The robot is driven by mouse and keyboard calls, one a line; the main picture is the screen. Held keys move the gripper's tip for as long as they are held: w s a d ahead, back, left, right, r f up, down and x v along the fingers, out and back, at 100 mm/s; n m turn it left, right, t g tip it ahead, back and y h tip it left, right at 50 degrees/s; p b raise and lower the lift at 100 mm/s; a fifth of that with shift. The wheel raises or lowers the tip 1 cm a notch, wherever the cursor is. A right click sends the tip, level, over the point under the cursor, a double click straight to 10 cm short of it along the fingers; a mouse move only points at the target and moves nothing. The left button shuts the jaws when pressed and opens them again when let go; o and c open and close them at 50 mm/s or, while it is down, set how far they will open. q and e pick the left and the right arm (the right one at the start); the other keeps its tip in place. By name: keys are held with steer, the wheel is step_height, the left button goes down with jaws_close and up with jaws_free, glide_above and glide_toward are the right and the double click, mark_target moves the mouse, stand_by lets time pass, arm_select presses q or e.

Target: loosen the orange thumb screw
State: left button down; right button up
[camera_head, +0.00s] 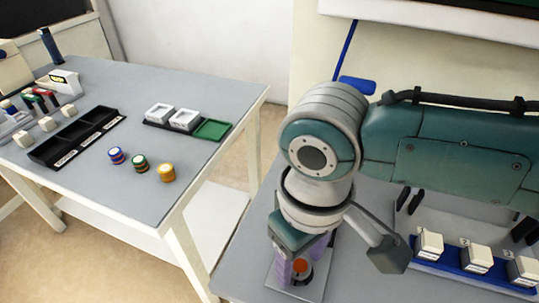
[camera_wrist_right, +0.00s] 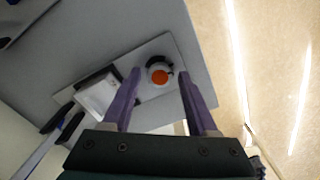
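The orange thumb screw (camera_head: 301,266) sits on a dark round base on a grey plate (camera_head: 284,289) at the near edge of the right table. In the right wrist view the screw (camera_wrist_right: 160,77) shows as an orange disc in a pale and dark ring, with a small dark tab at its right. My right gripper (camera_head: 299,260) points down over it, its purple fingers apart. In the wrist view the fingertips (camera_wrist_right: 160,82) stand left and right of the screw, with a gap on each side; I cannot tell their height above it. My left gripper is out of view.
A white block (camera_wrist_right: 98,95) lies on the plate beside the screw. A blue rack (camera_head: 456,264) with white boxes stands right of my arm. The left table (camera_head: 215,90) holds a black tray (camera_head: 56,153), white and green trays and coloured stacks; a floor gap separates the tables.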

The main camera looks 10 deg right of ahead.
jaws_close()
steer(key=shift+r+n, duration=0.1)
steer(key=shift+n, duration=0.2)
stand_by(0.3)
steer(key=n+p, duration=0.2)
steer(key=shift+n, duration=0.4)
steer(key=n+p, duration=0.1)
steer(key=n, duration=0.2)
steer(key=shift+n, duration=0.3)
steer(key=n, duration=0.4)
steer(key=shift+n+p, duration=0.3)
steer(key=shift+n, duration=2.3)
steer(key=shift+o, duration=1)
jaws_free()
